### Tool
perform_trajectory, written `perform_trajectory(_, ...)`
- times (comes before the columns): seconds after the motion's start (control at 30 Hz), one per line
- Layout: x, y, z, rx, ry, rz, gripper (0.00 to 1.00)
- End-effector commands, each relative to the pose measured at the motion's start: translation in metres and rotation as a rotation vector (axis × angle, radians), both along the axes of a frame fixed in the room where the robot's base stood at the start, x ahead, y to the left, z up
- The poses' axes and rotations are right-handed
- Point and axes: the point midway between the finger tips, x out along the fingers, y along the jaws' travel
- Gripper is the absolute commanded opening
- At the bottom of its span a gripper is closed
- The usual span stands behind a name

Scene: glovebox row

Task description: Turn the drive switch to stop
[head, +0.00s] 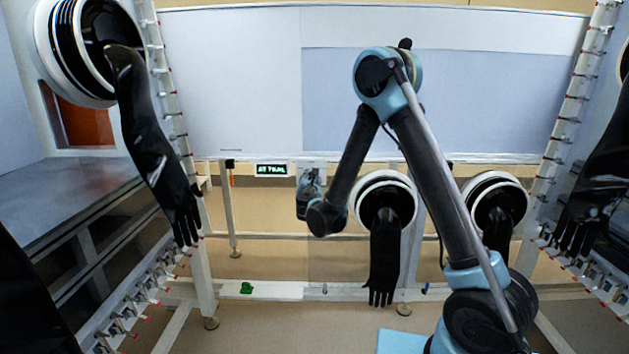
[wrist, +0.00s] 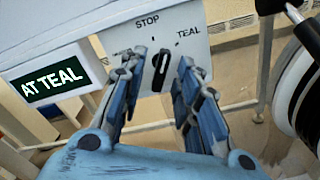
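The drive switch (wrist: 160,72) is a black elongated knob on a light grey plate (wrist: 205,22) with the labels STOP at top and TEAL to the upper right. The knob stands nearly upright, its top leaning slightly right; I cannot tell which label it points at. My gripper (wrist: 162,64) is open, with one blue finger on each side of the knob and visible gaps, so it does not appear to grip it.
The display (head: 271,170) hangs beside the plate under a white panel. A glove port with a black glove (head: 384,260) hangs close right of my gripper; its ring (wrist: 300,90) shows in the wrist view. Another glove (head: 150,140) hangs at left. Open floor lies below.

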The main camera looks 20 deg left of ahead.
Motion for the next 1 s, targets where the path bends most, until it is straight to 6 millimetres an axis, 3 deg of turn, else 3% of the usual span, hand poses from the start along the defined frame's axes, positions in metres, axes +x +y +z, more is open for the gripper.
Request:
perform_trajectory(0.27, 0.0025, -0.0024, -0.0001, 0.000, 0.001, -0.003, 0.30)
perform_trajectory(0.4, 0.0031, -0.0034, 0.0000, 0.000, 0.000, -0.004, 0.03)
perform_trajectory(0.43, 0.0031, -0.0036, 0.0000, 0.000, 0.000, -0.004, 0.00)
perform_trajectory(0.77, 0.0038, -0.0051, -0.0001, -0.015, -0.003, -0.007, 0.00)
perform_trajectory(1.0, 0.0039, -0.0054, 0.0001, -0.115, -0.027, -0.007, 0.00)
